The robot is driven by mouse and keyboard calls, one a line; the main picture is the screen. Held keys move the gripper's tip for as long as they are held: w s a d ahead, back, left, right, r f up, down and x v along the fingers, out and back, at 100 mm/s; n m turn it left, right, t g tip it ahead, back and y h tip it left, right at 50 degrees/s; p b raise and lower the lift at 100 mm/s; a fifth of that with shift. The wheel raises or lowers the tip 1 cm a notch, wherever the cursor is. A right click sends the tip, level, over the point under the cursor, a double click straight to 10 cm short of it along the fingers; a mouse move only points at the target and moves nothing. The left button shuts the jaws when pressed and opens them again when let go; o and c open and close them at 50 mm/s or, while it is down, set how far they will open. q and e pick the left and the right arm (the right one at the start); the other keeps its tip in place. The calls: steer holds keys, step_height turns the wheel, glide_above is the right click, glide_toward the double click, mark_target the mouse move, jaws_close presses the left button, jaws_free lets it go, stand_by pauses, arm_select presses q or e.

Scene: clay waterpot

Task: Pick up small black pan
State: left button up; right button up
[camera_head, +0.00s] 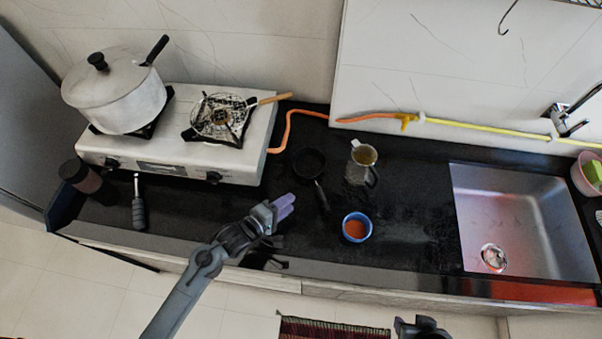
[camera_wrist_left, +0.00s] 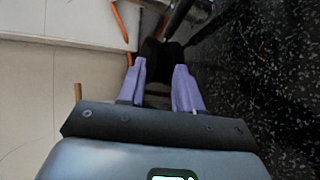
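The small black pan (camera_head: 309,162) lies on the dark counter just right of the stove, with its black handle (camera_head: 322,197) pointing toward the front edge. My left gripper (camera_head: 284,206) has purple fingers and is left of the handle, apart from it in the head view. In the left wrist view its fingers (camera_wrist_left: 161,86) are spread with a gap between them. A black shape, probably the pan's handle, shows just beyond the fingertips. Part of my right arm (camera_head: 421,326) shows at the bottom edge; its fingers cannot be made out.
A blue bowl (camera_head: 357,227) with orange-red contents and a metal mug (camera_head: 361,165) stand right of the pan. The stove (camera_head: 250,150) carries a large pot (camera_head: 118,95) and a wire strainer (camera_head: 222,116). An orange hose (camera_head: 290,125) runs behind. The sink (camera_head: 525,215) is farther right.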

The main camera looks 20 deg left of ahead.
mark_target(311, 188)
arm_select(q)
steer(key=f+b, duration=0.1)
steer(key=w+f+b, duration=0.2)
steer(key=shift+w+a+f, duration=0.1)
steer(key=shift+w+a, duration=0.15)
steer(key=shift+w+d+t+b, duration=0.1)
steer(key=shift+w+t+b, duration=0.1)
steer(key=shift+t+b, duration=0.15)
steer(key=b+x, duration=0.1)
steer(key=x, duration=0.4)
steer(key=shift+w, duration=0.1)
steer(key=shift+w+d+f, duration=0.1)
steer(key=shift+w+d, duration=0.15)
steer(key=shift+w, duration=0.25)
steer(key=shift+b+x, duration=0.65)
steer(key=shift+x, duration=1.6)
steer(key=shift+d, duration=0.1)
arm_select(e)
step_height(311, 188, down, 8)
steer(key=shift+r, duration=0.1)
arm_select(q)
jaws_close()
arm_select(e)
steer(key=shift+d, duration=0.1)
arm_select(q)
steer(key=shift+r, duration=0.3)
